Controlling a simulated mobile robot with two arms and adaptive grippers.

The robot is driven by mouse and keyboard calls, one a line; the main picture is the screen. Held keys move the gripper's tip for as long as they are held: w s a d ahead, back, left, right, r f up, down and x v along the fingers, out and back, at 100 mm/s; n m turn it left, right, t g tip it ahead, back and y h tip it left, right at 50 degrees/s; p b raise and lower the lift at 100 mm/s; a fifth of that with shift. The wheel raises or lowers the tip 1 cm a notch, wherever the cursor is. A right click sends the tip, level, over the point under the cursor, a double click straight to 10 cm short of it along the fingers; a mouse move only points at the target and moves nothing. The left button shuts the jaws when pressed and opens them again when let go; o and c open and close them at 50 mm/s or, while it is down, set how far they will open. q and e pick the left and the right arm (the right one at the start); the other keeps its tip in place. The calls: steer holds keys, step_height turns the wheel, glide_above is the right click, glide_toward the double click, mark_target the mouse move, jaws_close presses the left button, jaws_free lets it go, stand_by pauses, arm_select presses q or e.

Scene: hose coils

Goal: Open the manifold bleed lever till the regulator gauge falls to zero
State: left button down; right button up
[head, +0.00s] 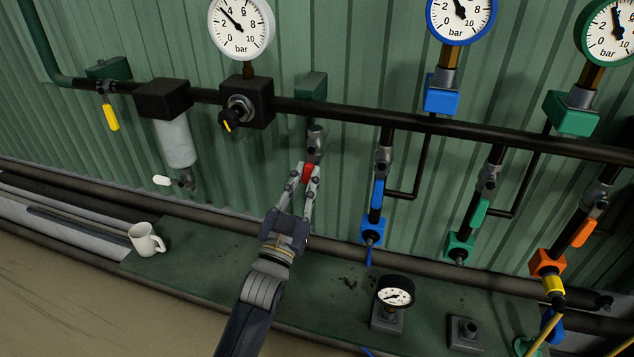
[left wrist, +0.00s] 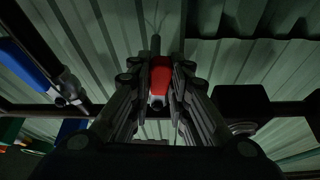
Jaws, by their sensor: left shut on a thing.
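The red lever (head: 307,173) hangs from a grey valve body (head: 315,140) under the black manifold pipe (head: 400,121). My left gripper (head: 306,178) comes from below with its fingers closed around the lever's two sides. The left wrist view shows the red lever (left wrist: 159,80) between the finger pads. The white-rimmed gauge (head: 241,28) stands above the black regulator block (head: 246,103), its needle up and left, between about 2 and 4 bar. My right gripper is in neither view.
Blue (head: 378,192), green (head: 480,211) and orange (head: 584,232) valve handles hang to the right. A yellow handle (head: 111,117) hangs at left. A white mug (head: 146,239) and a black-rimmed gauge (head: 395,292) stand on the green bench (head: 210,265) below.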

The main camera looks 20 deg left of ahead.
arm_select(q)
steer(key=shift+d+f+n+y, duration=0.1)
steer(key=shift+d+n+y, duration=0.2)
steer(key=shift+n, duration=0.35)
steer(key=shift+d+n+y, duration=0.2)
steer(key=shift+n+y, duration=0.1)
steer(key=shift+n, duration=0.35)
steer(key=c, duration=1.5)
jaws_free()
steer(key=v, duration=1.2)
